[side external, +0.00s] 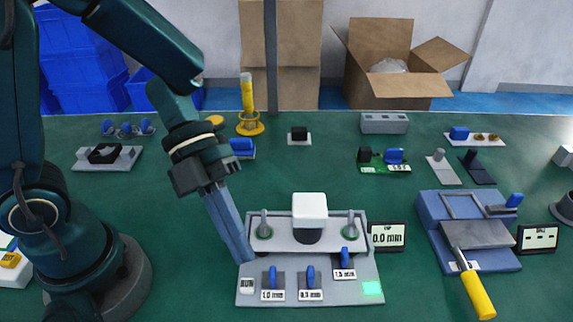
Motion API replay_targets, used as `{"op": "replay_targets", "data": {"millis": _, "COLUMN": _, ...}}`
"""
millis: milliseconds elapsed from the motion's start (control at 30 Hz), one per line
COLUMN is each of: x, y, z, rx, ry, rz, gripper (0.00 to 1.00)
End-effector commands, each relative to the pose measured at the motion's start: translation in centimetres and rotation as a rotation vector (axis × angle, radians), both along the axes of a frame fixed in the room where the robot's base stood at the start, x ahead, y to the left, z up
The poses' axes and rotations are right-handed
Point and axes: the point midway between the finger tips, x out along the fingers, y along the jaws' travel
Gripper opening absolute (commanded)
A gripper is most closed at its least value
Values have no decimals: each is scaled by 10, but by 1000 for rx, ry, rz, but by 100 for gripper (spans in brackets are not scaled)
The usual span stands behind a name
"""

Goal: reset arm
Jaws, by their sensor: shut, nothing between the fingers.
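My arm (185,140) comes in from the left and reaches down toward the table. My gripper (246,258) is shut and empty, with its tip at the left edge of a grey machine panel (325,296), just above a small white button labelled RUN (247,285). I cannot tell whether the tip touches the panel. The panel carries a white block (310,208), two posts, and blue switches labelled 1.0 mm (273,276), 0.5 mm (310,276) and 1.5 mm (345,257).
A display reading 0.0 mm (387,237) stands right of the panel. A blue fixture (470,230) with a yellow-handled tool (477,293) is further right. Small parts line the back of the green table (320,165). Cardboard boxes (395,75) stand behind it.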

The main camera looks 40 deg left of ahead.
Motion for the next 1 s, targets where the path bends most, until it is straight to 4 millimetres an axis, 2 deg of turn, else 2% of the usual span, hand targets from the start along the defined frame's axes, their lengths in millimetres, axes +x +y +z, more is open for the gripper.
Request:
{"op": "replay_targets", "data": {"millis": 233, "x": 1, "y": 0, "z": 1, "rx": -1, "ry": -7, "rz": 3, "gripper": 0}}
{"op": "replay_targets", "data": {"millis": 367, "x": 8, "y": 1, "z": 14, "rx": -11, "ry": -73, "rz": 18, "gripper": 0}}
{"op": "replay_targets", "data": {"millis": 467, "x": 31, "y": -8, "z": 41, "rx": -65, "ry": -193, "rz": 149, "gripper": 0}}
{"op": "replay_targets", "data": {"millis": 567, "x": 74, "y": -8, "z": 79, "rx": -136, "ry": -354, "rz": 420, "gripper": 0}}
{"op": "replay_targets", "data": {"millis": 600, "x": 89, "y": -2, "z": 94, "rx": -161, "ry": -405, "rz": 537, "gripper": 0}}
{"op": "replay_targets", "data": {"millis": 700, "x": 119, "y": 21, "z": 129, "rx": -223, "ry": -490, "rz": 832, "gripper": 0}}
{"op": "replay_targets", "data": {"millis": 800, "x": 134, "y": 54, "z": 157, "rx": -281, "ry": -517, "rz": 1130, "gripper": 0}}
{"op": "replay_targets", "data": {"millis": 900, "x": 134, "y": 90, "z": 171, "rx": -331, "ry": -477, "rz": 1422, "gripper": 0}}
{"op": "replay_targets", "data": {"millis": 1000, "x": 121, "y": 122, "z": 169, "rx": -367, "ry": -366, "rz": 1695, "gripper": 0}}
